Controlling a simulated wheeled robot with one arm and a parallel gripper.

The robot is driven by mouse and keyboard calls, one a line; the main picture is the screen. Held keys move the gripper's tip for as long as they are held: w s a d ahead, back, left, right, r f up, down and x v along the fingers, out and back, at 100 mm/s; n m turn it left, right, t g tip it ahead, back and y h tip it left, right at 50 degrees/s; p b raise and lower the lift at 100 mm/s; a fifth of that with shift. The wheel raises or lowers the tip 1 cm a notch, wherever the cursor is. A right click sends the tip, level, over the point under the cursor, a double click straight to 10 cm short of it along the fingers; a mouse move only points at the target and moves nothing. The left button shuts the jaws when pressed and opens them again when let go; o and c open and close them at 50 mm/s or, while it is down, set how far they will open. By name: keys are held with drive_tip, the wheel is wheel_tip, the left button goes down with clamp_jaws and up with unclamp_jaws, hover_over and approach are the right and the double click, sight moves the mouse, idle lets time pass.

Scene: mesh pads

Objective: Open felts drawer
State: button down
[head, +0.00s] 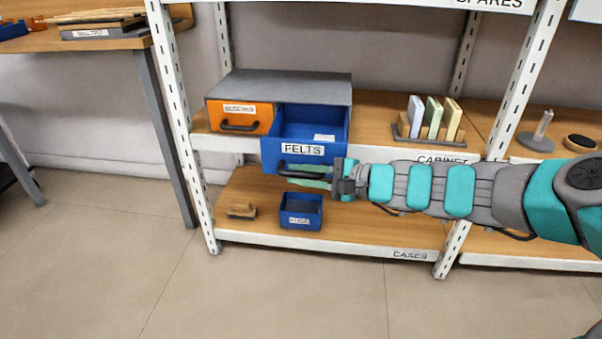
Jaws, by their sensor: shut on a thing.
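The blue felts drawer (303,149), labelled FELTS, is pulled out from the right half of a grey-topped cabinet (280,87). Its inside shows from above, with a small white label or card (324,137) in it. My gripper (307,177) reaches in from the right, low in front of the drawer, and is shut on the drawer's dark handle (296,166). The gripper partly hides the handle and the drawer's lower right front. The orange drawer (239,117) on the left of the cabinet is shut.
A small blue bin (301,211) and a wooden brush-like block (241,210) are on the lower shelf (350,225) below. A rack with upright pads (432,121) stands on the upper shelf to the right. White posts frame the shelves. The floor in front is clear.

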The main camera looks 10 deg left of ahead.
drive_tip(key=c, duration=0.8)
unclamp_jaws()
drive_tip(key=shift+d, duration=0.1)
drive_tip(key=shift+p+v, duration=0.35)
drive_tip(key=shift+v, duration=3.45)
drive_tip(key=shift+d, duration=0.1)
